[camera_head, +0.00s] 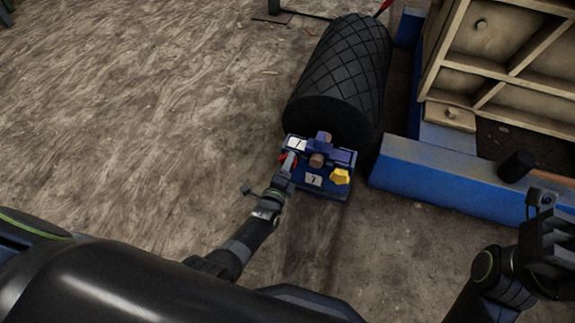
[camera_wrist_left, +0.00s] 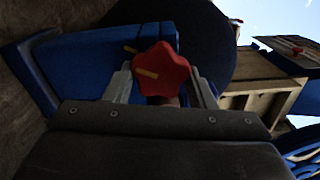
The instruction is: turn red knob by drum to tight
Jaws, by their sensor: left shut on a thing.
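The red knob (camera_wrist_left: 160,70) is star-shaped with a yellow mark and sits on a blue housing. In the head view only a bit of the red knob (camera_head: 286,159) shows beside my gripper. My left gripper (camera_head: 289,166) reaches it from the lower left. In the left wrist view the fingers (camera_wrist_left: 160,86) stand on both sides of the knob, shut on it. The black ribbed drum (camera_head: 340,75) lies behind the blue housing (camera_head: 318,178). My right gripper (camera_head: 545,235) is at the lower right, away from the knob; its jaw opening is unclear.
A yellow knob (camera_head: 340,177) is on the right of the same housing. A blue beam (camera_head: 450,183) and a beige ribbed machine frame (camera_head: 490,50) stand at the right. The dirt floor at the left is mostly clear.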

